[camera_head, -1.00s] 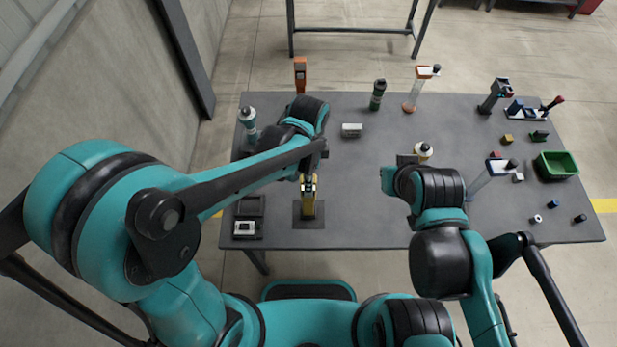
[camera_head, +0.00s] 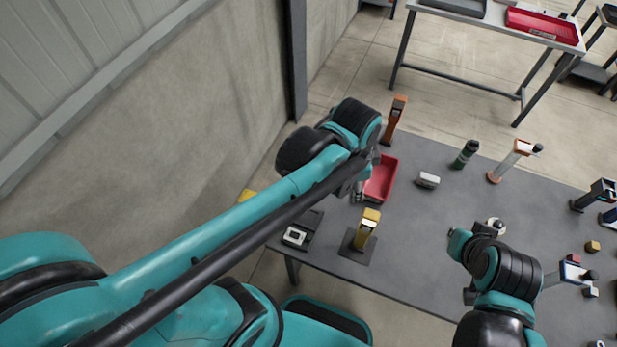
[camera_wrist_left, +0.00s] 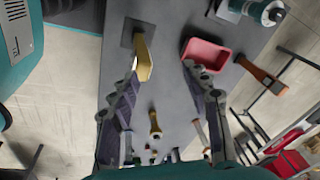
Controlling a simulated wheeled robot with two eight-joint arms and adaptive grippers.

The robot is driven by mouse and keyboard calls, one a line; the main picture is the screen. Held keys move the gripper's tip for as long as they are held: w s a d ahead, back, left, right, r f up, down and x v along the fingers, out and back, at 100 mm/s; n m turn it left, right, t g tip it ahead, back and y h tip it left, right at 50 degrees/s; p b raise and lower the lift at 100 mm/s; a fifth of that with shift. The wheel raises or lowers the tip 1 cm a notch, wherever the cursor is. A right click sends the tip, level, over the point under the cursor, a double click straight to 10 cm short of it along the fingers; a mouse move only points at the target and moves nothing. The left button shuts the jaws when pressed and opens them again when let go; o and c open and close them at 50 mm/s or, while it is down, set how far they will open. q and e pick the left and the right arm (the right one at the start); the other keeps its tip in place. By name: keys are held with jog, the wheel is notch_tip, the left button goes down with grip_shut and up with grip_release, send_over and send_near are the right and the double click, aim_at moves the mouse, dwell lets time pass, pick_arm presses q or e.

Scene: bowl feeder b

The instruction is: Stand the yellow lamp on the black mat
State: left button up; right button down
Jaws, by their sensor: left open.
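The yellow lamp (camera_head: 366,229) stands upright on the black mat (camera_head: 358,260) near the table's front left. In the left wrist view the lamp (camera_wrist_left: 144,58) and the mat (camera_wrist_left: 130,27) show beyond the left finger in the picture. My left gripper (camera_head: 361,192) is open and empty, behind and above the lamp, apart from it. In the left wrist view its fingers (camera_wrist_left: 160,76) spread between the lamp and a red tray. My right gripper (camera_head: 476,232) is mostly hidden by its wrist, near a white-and-black object; its jaws cannot be made out.
The red tray (camera_head: 382,180) lies behind the lamp, close to my left gripper. An orange post (camera_head: 395,122) stands behind it. A dark holder with a white part (camera_head: 296,237) sits left of the mat. Free table lies right of the lamp.

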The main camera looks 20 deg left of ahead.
pick_arm(q)
jog(key=s+a+r+n+t, duration=0.1)
jog(key=s+a+n+t, duration=0.3)
jog(key=a+n, duration=0.7)
jog(key=shift+s+n+t+y, duration=0.3)
jog(key=shift+n+t+y, duration=0.1)
jog(key=shift+n+t, duration=0.1)
jog(key=shift+f, duration=0.1)
